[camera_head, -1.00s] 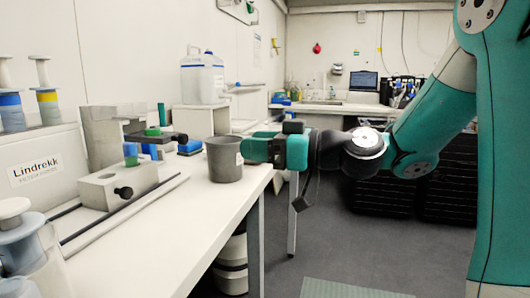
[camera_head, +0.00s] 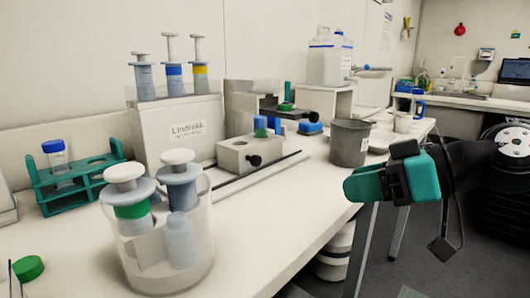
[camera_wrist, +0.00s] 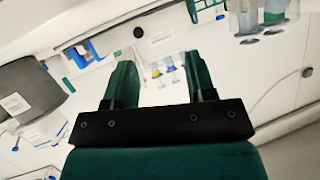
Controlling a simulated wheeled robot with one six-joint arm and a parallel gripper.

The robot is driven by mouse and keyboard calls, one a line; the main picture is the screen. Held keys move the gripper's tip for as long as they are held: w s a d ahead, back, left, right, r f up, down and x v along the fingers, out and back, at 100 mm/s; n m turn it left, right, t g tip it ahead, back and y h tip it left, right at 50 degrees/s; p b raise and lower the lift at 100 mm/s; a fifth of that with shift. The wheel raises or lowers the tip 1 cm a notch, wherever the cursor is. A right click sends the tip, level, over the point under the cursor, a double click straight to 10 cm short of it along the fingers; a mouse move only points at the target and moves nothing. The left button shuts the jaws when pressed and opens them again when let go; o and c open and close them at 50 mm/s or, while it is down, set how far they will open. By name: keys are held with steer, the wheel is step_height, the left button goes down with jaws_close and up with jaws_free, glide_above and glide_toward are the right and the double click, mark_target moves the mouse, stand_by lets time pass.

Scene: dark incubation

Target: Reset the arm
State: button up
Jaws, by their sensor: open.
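My gripper (camera_head: 352,187) is at the right in the head view, in front of the bench's front edge and pointing left. It is apart from the grey cup (camera_head: 349,144), which stands upright behind it on the bench (camera_head: 262,212). In the wrist view my gripper (camera_wrist: 157,66) has its two green fingers apart with nothing held between them. The grey cup also shows at the left of the wrist view (camera_wrist: 28,88). My arm behind the gripper runs off the right edge of the head view.
A clear beaker with syringes (camera_head: 160,262) stands at the front left. A green tube rack (camera_head: 88,190), the white Lindrekk filter station (camera_head: 182,132) and a grey block on rails (camera_head: 238,152) stand behind. A white jug (camera_head: 330,62) is farther back. Open floor lies at the right.

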steer(key=s+f+m+g+h, duration=0.1)
steer(key=s+f+g+h, duration=0.25)
steer(key=s, duration=0.45)
steer(key=s+f+m+g+h, duration=0.25)
steer(key=s+f+h, duration=0.2)
steer(key=s, duration=0.35)
step_height(320, 180, up, 20)
steer(key=p, duration=2)
steer(key=shift+w+a+f+g, duration=0.15)
steer(key=shift+w+a+g, duration=0.15)
steer(key=shift+w+a, duration=0.15)
